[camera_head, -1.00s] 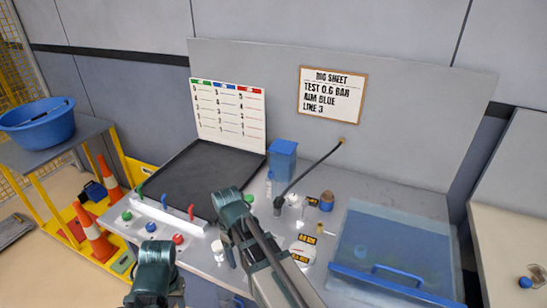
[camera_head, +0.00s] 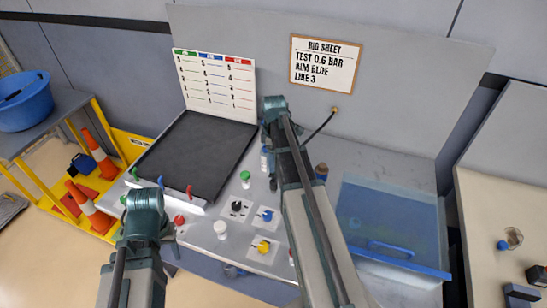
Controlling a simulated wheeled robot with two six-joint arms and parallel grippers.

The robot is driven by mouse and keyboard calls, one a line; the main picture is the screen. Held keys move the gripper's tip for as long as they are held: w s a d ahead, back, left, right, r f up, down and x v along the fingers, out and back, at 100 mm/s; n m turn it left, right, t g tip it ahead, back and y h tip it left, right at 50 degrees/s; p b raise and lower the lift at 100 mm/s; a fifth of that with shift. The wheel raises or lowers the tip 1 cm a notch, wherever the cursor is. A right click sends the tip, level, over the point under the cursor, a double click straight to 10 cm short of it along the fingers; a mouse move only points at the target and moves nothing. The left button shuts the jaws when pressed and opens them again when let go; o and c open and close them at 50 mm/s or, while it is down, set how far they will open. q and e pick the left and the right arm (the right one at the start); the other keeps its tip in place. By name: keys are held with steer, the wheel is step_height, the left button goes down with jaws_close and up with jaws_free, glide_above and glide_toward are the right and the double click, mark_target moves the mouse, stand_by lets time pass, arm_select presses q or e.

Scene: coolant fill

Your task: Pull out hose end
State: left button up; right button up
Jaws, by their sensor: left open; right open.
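The black hose (camera_head: 319,127) runs from a brass-coloured fitting (camera_head: 334,110) on the back panel down to the left. Its lower part and lower end are hidden behind my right arm. My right gripper (camera_head: 274,104) is open, reaching far forward in front of the back panel, left of the visible hose. Whether it touches the hose cannot be told. My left gripper (camera_head: 144,200) is open and empty at the bench's front left, well away from the hose.
A black tray (camera_head: 195,155) lies left of my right arm, with a chart board (camera_head: 214,88) behind it. Valves with black (camera_head: 236,206), blue (camera_head: 267,215) and yellow (camera_head: 263,246) knobs stand on the bench. A clear blue-tinted box (camera_head: 385,215) fills the right side.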

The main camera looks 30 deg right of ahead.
mark_target(274, 181)
step_height(274, 181, down, 13)
steer(key=b, duration=1.2)
steer(key=shift+b, duration=0.3)
jaws_close()
steer(key=c, duration=0.7)
jaws_free()
steer(key=shift+c, duration=0.2)
steer(key=c, duration=0.4)
steer(key=shift+r+p, duration=0.4)
steer(key=shift+p, duration=0.05)
steer(key=shift+r+p, duration=2.45)
